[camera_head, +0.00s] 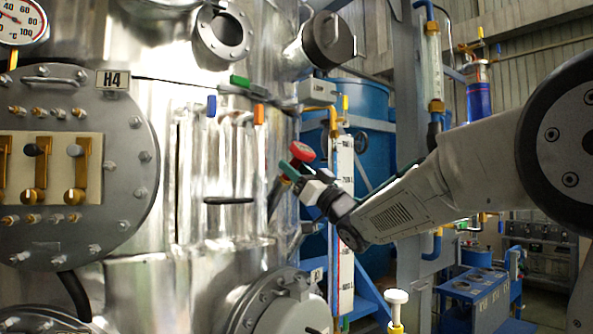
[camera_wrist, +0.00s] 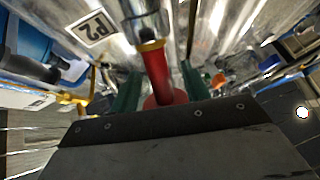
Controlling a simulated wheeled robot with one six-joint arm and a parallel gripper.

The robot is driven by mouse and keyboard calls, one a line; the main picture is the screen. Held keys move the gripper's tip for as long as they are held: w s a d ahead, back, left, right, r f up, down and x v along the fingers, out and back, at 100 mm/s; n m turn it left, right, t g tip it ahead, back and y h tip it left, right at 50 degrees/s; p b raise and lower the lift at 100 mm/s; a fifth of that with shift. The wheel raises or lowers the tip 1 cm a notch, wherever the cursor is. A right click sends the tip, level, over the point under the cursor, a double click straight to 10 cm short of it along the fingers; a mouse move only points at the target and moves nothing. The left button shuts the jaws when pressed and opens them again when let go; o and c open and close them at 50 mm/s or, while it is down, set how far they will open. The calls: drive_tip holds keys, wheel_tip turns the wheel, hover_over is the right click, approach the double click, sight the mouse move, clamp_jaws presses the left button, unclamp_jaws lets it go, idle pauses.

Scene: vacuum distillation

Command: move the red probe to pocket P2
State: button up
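The red probe (camera_wrist: 165,78) lies between the two green fingers of my gripper (camera_wrist: 161,92) in the wrist view. Its wide red end is near the palm. Its other end meets a brass-coloured collar (camera_wrist: 151,46) on a silver tube. A P2 label (camera_wrist: 90,30) is on the metal beside that tube, at upper left. In the head view the probe's red end (camera_head: 302,151) shows at my gripper (camera_head: 290,171), close to the steel vessel. I cannot tell whether the fingers touch the probe or stand just clear of it, nor how deep the probe sits.
The large steel vessel (camera_head: 190,240) fills the left of the head view, with a flanged plate marked H4 (camera_head: 113,79). Small coloured handles, including a green one (camera_head: 240,81), stick out above my gripper. A white level scale (camera_head: 343,220) and blue tank (camera_head: 370,110) stand close behind.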

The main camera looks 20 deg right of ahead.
drive_tip(key=v, duration=0.7)
drive_tip(key=shift+s+d+f, duration=0.15)
drive_tip(key=shift+s+f, duration=0.1)
drive_tip(key=shift+w, duration=0.1)
idle(1.4)
